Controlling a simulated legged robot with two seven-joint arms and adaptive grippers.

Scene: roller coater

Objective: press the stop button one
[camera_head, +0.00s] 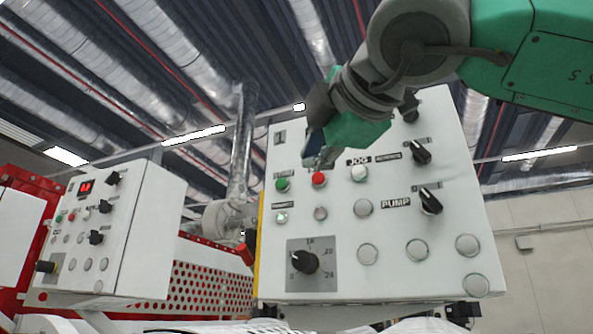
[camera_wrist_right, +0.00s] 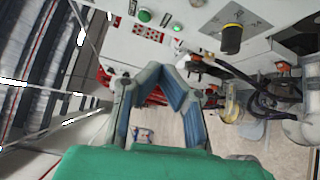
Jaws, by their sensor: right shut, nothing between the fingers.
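The red button (camera_head: 319,179) is on the large white control panel (camera_head: 330,217), between a green button (camera_head: 282,184) and a white JOG button (camera_head: 359,173). My right gripper (camera_head: 316,158) comes in from the upper right, in front of the panel, its fingertips just above the red button in the picture. I cannot tell whether it touches the panel. It is shut and empty. In the right wrist view its fingers (camera_wrist_right: 168,72) come together, with the panel and a green button (camera_wrist_right: 145,15) beyond them at the top. My left gripper is not in view.
The large panel also has a rotary dial (camera_head: 305,262) and black knobs (camera_head: 431,202) at right. A smaller white panel (camera_head: 120,235) with a red display stands at left, before red perforated guarding (camera_head: 205,290). Hoses (camera_wrist_right: 265,95) show in the wrist view.

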